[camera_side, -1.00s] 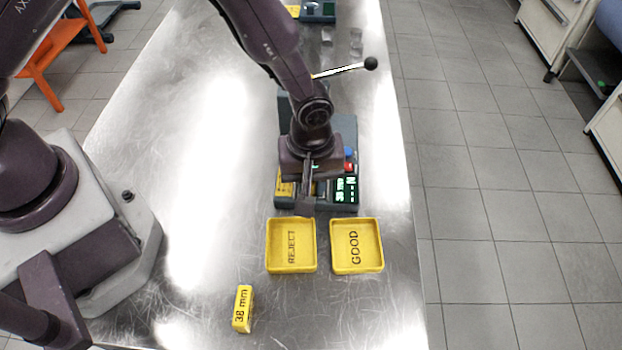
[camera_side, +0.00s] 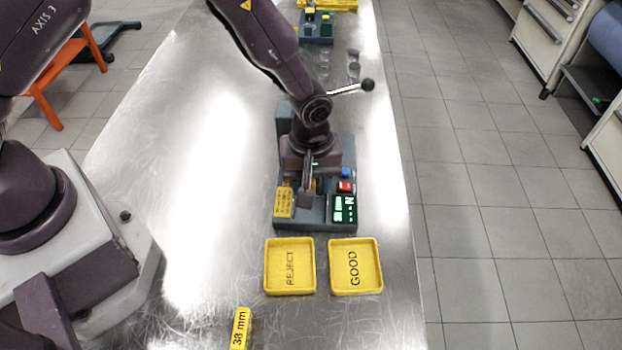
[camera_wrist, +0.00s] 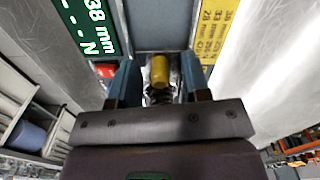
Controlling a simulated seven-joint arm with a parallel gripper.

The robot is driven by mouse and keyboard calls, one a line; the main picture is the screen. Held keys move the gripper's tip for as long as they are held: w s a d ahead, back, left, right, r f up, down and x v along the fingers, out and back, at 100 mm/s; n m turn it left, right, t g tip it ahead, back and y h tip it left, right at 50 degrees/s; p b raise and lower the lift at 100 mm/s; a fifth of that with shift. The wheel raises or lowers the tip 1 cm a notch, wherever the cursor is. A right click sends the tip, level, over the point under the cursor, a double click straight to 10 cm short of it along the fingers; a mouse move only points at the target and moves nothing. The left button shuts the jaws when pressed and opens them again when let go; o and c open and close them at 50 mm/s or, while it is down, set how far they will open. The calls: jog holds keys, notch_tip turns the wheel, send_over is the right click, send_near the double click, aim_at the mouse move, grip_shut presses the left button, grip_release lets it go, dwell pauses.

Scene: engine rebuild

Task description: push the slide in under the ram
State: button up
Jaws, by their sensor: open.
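The grey spring tester (camera_side: 345,150) stands on the steel table, with a long lever ending in a black ball (camera_side: 368,85). My gripper (camera_side: 307,198) is low at the tester's front, between its yellow label and its green display. The arm hides the ram and most of the slide in the side view; I cannot tell how far in the slide sits.
The yellow REJECT tray (camera_side: 290,292) and GOOD tray (camera_side: 356,291) stand in front of the tester, both empty. A yellow 38 mm block (camera_side: 240,329) lies nearer. The display (camera_wrist: 88,22) reads 38 mm and dashes before N.

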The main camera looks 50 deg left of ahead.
notch_tip(320, 180, up, 13)
dwell(0.5)
